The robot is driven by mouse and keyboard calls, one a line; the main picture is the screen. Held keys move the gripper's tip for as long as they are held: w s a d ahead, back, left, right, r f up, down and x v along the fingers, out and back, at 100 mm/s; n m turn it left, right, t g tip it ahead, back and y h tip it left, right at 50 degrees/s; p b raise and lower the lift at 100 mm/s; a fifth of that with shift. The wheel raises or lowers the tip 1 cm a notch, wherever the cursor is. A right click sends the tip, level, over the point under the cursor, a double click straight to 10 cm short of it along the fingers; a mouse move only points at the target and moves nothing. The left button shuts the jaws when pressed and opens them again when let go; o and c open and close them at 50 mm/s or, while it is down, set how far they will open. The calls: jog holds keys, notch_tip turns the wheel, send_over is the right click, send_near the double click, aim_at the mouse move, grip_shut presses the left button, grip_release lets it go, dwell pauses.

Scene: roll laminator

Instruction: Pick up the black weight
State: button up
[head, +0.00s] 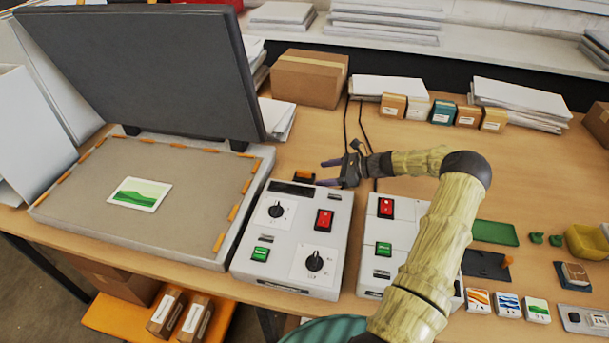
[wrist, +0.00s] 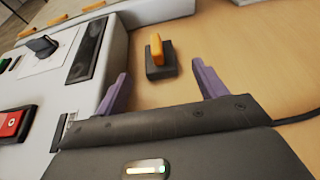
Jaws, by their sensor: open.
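The black weight (wrist: 162,72) is a small dark block with an upright orange grip on top. In the wrist view it stands on the wooden table, ahead of and between my two purple fingers. In the head view its orange grip (head: 304,175) shows just behind the grey control box, left of my fingertips. My gripper (head: 327,172) is open and empty, with its fingers pointing at the weight; it also shows in the wrist view (wrist: 160,80). A gap of bare table shows between the gripper body and the weight.
The control box (head: 290,240) with knobs and switches stands close beside the weight, and a second box (head: 382,228) stands to its right. The large press (head: 150,70) has its dark lid raised at left. A cardboard box (head: 308,78) and black cables (head: 347,115) lie behind.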

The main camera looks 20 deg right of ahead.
aim_at(304, 177)
jog(key=shift+x, duration=1.3)
jog(key=shift+w+a+p, duration=0.3)
jog(key=shift+a+p, duration=0.2)
jog(key=shift+p, duration=0.15)
jog(key=x, duration=0.2)
jog(key=p+x, duration=0.1)
jog(key=x, duration=0.1)
jog(key=shift+s+a+r+p, duration=0.1)
jog(key=shift+r+p, duration=0.15)
jog(key=shift+p, duration=0.05)
jog(key=shift+f, duration=0.2)
